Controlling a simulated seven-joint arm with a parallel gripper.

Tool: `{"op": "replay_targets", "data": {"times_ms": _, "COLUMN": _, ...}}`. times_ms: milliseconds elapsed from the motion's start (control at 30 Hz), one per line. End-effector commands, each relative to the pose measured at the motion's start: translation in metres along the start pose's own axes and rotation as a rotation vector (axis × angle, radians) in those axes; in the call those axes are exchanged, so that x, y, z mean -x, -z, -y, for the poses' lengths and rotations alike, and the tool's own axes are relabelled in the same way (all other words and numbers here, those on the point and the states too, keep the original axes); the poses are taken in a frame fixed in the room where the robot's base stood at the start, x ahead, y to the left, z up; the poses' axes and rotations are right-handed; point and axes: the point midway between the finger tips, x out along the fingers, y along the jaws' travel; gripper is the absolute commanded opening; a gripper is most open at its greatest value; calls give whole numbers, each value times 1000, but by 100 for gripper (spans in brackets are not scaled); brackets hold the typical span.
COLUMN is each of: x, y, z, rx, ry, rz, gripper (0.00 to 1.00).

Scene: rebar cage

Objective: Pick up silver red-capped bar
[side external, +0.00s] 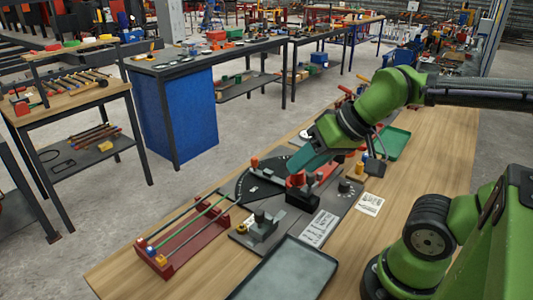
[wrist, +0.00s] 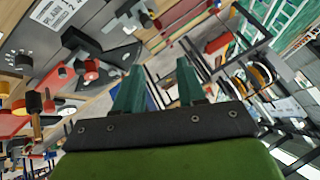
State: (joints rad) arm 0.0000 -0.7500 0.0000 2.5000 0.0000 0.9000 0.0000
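A dark red rack (side external: 190,240) stands at the near left of the wooden bench in the side view. Thin bars lie along it, one greenish (side external: 190,224), with small coloured ends by its near-left end. I cannot clearly single out the silver red-capped bar; the caps are too small to tell. My gripper (side external: 293,166) is above the dark fixture plate, to the right of the rack and apart from it. In the wrist view, the two teal fingers of my gripper (wrist: 158,75) stand apart with nothing seen between them.
A dark fixture plate (side external: 265,185) with blocks and red parts lies below my gripper. A grey tray (side external: 285,272) is at the bench's front, and a green tray (side external: 395,143) behind. A printed card (side external: 370,204) lies on the right. Bare wood is free at the front left.

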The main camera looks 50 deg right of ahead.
Motion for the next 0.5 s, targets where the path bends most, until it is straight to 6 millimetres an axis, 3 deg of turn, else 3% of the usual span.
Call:
{"op": "replay_targets", "data": {"times_ms": 167, "x": 0, "y": 0, "z": 0, "rx": 2, "ry": 1, "rz": 1, "gripper": 40}}
{"op": "replay_targets", "data": {"times_ms": 300, "x": -14, "y": -5, "z": 2, "rx": 13, "ry": -13, "rz": 64, "gripper": 40}}
{"op": "replay_targets", "data": {"times_ms": 500, "x": -48, "y": 24, "z": 33, "rx": 184, "ry": -54, "rz": 195, "gripper": 40}}
